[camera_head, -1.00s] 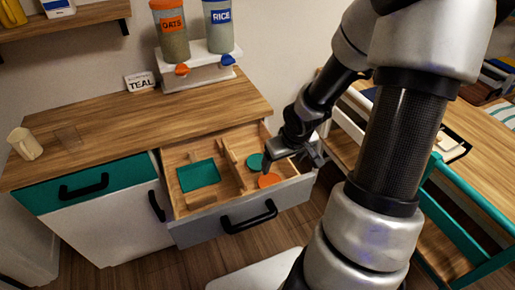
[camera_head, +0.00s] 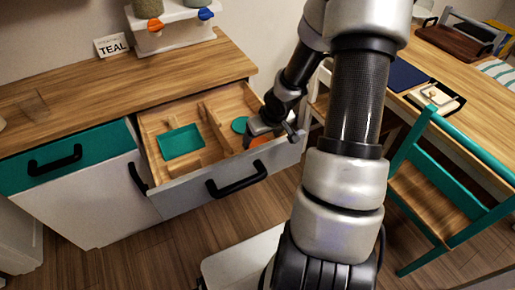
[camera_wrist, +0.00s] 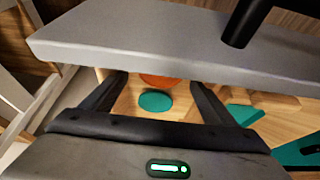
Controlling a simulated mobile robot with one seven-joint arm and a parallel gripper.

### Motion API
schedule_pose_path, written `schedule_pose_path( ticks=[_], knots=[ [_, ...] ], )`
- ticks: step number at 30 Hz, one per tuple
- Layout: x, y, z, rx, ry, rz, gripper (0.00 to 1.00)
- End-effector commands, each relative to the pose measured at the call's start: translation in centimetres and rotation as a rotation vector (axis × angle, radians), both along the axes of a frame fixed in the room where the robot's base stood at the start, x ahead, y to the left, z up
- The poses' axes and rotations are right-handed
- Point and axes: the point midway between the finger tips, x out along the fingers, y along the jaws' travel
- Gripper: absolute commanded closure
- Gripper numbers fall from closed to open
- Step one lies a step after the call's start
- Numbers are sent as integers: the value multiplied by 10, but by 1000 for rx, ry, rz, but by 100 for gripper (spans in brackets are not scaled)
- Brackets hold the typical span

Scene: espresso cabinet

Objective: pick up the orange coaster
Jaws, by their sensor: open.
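The orange coaster (camera_head: 259,141) lies flat in the right part of the open drawer (camera_head: 190,196), near its front wall. In the wrist view the orange coaster (camera_wrist: 158,80) shows only partly, cut off by the drawer's grey front (camera_wrist: 170,45). My gripper (camera_head: 270,132) is over the drawer's right part, close above the orange coaster and hiding some of it. In the wrist view my gripper (camera_wrist: 155,92) has its two fingers spread wide, with nothing between them. A teal round coaster (camera_head: 241,124) lies just behind the orange one; it also shows in the wrist view (camera_wrist: 155,101).
A black handle (camera_head: 237,181) sticks out from the drawer front. A teal chair (camera_head: 450,165) and a table stand at the right. The countertop's middle is mostly clear.

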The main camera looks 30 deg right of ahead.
Motion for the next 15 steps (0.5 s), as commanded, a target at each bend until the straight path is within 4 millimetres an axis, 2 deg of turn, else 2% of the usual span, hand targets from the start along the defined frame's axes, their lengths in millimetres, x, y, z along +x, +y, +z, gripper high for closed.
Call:
schedule_pose_path(
  ticks=[1,6,9,15],
  knots=[
    [3,2,-12,1,1,2,20],
    [14,4,-35,1,1,3,20],
    [18,3,-42,0,1,1,20],
    [19,4,-42,0,0,0,20]
  ],
)
